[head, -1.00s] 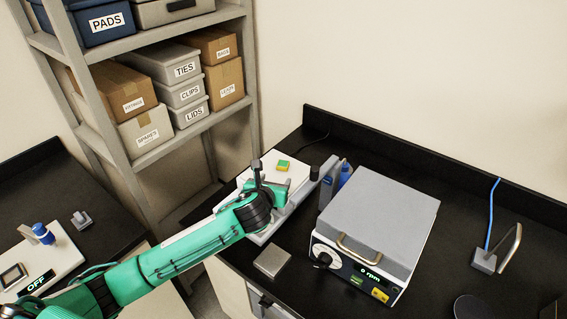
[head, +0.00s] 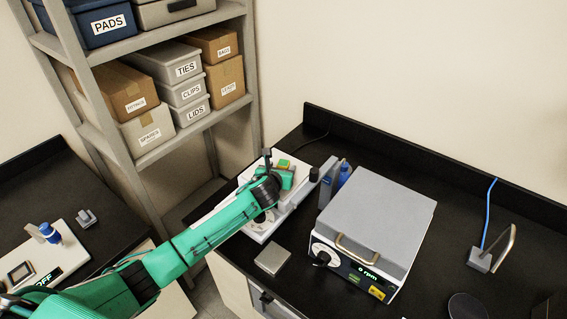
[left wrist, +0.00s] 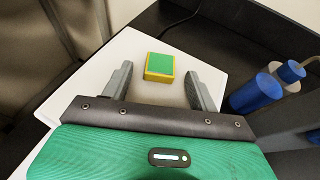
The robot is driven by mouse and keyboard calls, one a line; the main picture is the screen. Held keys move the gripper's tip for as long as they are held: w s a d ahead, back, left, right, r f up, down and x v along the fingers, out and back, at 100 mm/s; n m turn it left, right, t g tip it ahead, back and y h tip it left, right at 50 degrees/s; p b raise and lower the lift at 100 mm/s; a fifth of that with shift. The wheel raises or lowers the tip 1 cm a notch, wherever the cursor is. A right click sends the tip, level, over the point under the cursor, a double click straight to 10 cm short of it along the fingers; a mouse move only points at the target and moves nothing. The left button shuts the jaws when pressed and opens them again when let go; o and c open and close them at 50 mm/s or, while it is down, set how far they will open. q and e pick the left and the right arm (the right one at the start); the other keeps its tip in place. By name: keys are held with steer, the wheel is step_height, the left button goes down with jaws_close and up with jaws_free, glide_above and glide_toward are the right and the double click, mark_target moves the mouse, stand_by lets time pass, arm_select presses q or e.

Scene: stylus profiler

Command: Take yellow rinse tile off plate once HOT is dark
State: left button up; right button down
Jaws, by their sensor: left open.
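The yellow rinse tile, with a green top (left wrist: 159,66), lies on a white plate (left wrist: 100,70) in the left wrist view. In the head view the tile (head: 285,163) is partly hidden by my left gripper. My left gripper (left wrist: 160,88) is open, its two grey fingers on either side of the tile's near edge, apart from it. The HOT lamp cannot be made out, since my arm covers much of the plate's front. My right gripper is not in view.
A grey-lidded machine (head: 375,215) reading 0 rpm stands right of the plate. Blue-capped bottles (left wrist: 257,92) stand close to my left gripper's right side. A small grey block (head: 271,260) lies in front. A shelf (head: 190,128) stands behind at left.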

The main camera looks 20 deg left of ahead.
arm_select(q)
steer(key=shift+w+f, duration=0.1)
steer(key=shift+w, duration=0.05)
steer(key=shift+c, duration=0.4)
steer(key=c, duration=1)
step_height(320, 180, up, 20)
steer(key=b, duration=0.3)
steer(key=shift+b, duration=0.35)
steer(key=shift+o, duration=1.2)
jaws_close()
